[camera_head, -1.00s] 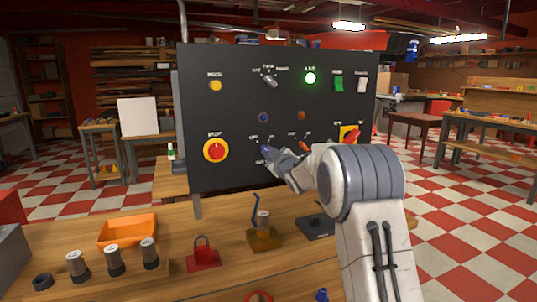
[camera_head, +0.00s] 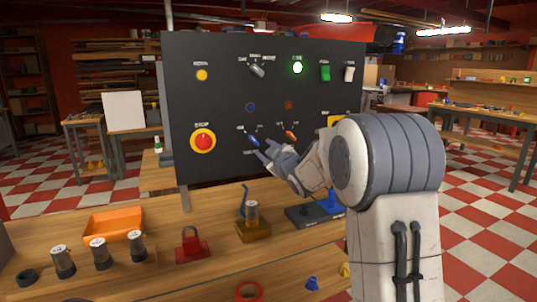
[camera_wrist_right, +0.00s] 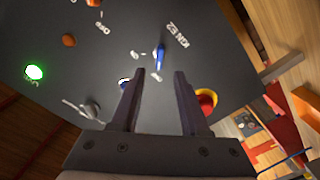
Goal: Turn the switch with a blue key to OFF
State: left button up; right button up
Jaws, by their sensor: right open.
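The blue key switch (camera_head: 253,140) is on the lower middle of the black upright panel. Its key handle slants from upper left to lower right in the head view. It also shows in the right wrist view (camera_wrist_right: 159,55), beyond the fingertips and in line with the gap between them. Small labels surround it, too small to read surely in the head view. My right gripper (camera_head: 264,149) is open and empty, just below and right of the key, apart from it. Its two fingers show in the right wrist view (camera_wrist_right: 155,80). My left gripper is not in view.
Close by on the panel are an orange key switch (camera_head: 291,134), a red stop button (camera_head: 203,141), a blue lamp (camera_head: 251,107) and a lit green lamp (camera_head: 297,67). The wooden bench below holds an orange tray (camera_head: 113,225), a red padlock (camera_head: 191,243) and several cylinders.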

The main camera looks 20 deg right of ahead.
jog(key=s, duration=0.2)
jog(key=shift+s, duration=0.3)
jog(key=s+a+f+m+g+y, duration=0.1)
jog(key=s+a+f+g, duration=0.4)
jog(key=s+a+f, duration=0.35)
jog(key=s+a+f+m+g, duration=0.1)
jog(key=s+a+f+g, duration=0.4)
jog(key=s+a, duration=0.55)
jog(key=s+a+f+g, duration=0.2)
jog(key=s+f+g, duration=0.1)
jog(key=s, duration=0.5)
jog(key=s+a+f+g, duration=0.1)
jog(key=s+f+g, duration=0.1)
jog(key=s, duration=0.6)
jog(key=s+a+f+g, duration=0.2)
jog(key=s+f+g, duration=0.1)
jog(key=s, duration=0.6)
notch_tip(320, 180, up, 20)
jog(key=p, duration=2)
jog(key=shift+d+n+h, duration=0.3)
jog(key=shift+d, duration=0.05)
